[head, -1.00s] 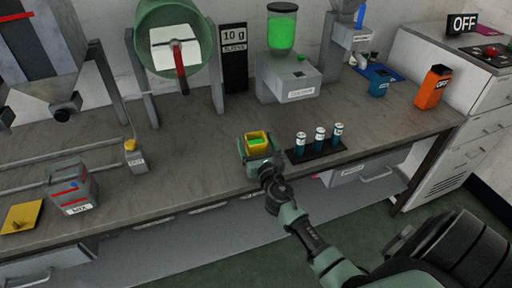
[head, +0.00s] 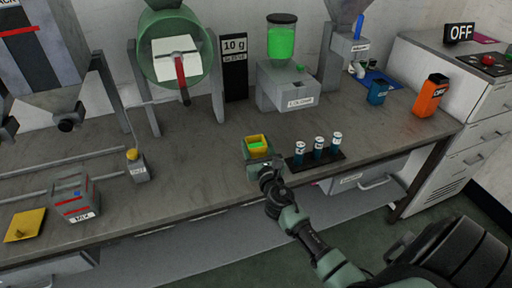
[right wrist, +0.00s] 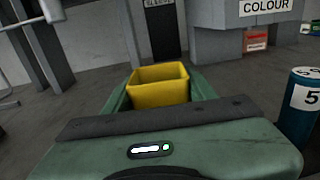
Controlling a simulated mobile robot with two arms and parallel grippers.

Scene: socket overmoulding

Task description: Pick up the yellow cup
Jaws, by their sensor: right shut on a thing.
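My left gripper is not in view.
A black rack with blue vials (head: 319,147) stands close to the right of the cup. The colour dispenser (head: 288,88) stands behind. A small button box (head: 137,167) and the milk box (head: 75,199) are to the left. Bench between them is clear.

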